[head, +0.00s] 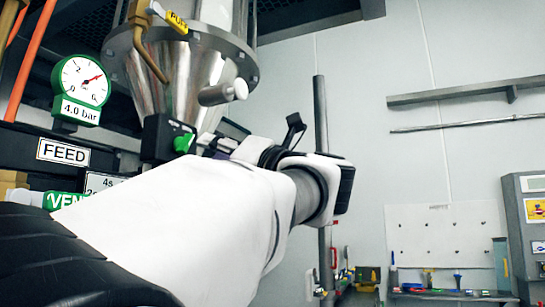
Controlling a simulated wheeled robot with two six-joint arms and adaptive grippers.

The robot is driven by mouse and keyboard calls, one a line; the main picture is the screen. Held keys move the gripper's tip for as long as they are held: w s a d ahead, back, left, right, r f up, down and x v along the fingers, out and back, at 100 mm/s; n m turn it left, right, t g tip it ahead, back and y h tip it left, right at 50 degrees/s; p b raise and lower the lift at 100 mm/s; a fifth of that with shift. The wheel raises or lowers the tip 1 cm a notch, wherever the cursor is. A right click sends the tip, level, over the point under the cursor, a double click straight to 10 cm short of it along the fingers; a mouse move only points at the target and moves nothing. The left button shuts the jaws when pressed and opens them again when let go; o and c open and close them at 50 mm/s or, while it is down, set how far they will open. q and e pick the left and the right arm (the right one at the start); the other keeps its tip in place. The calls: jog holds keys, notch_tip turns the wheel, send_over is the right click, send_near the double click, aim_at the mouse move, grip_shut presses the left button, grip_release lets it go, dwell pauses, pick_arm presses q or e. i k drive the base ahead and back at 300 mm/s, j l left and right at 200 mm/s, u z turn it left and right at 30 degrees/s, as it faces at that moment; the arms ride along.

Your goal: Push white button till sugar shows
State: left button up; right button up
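My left arm fills the foreground, and its white wrist covers much of the panel below the hopper. My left gripper (213,144) is at the far end of that arm, beside a black box (158,138) with a green button (183,143). Its fingers are small and mostly hidden, so I cannot tell whether it is open or shut, or whether it touches anything. I cannot make out a white button for sure; the arm may hide it. No sugar shows. My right gripper is not in view.
A steel hopper (165,75) with a bolted flange hangs above the gripper. A pressure gauge (82,80) with a 4.0 bar label and a FEED sign (63,152) are at the left. A grey post (320,110) stands behind my wrist. The wall at right is mostly clear.

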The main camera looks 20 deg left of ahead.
aim_at(240, 90)
jog(key=k+l, duration=0.1)
jog(key=l, duration=0.4)
jog(key=k+l, duration=0.1)
jog(key=l, duration=0.35)
jog(key=k+l, duration=0.1)
jog(key=l, duration=0.4)
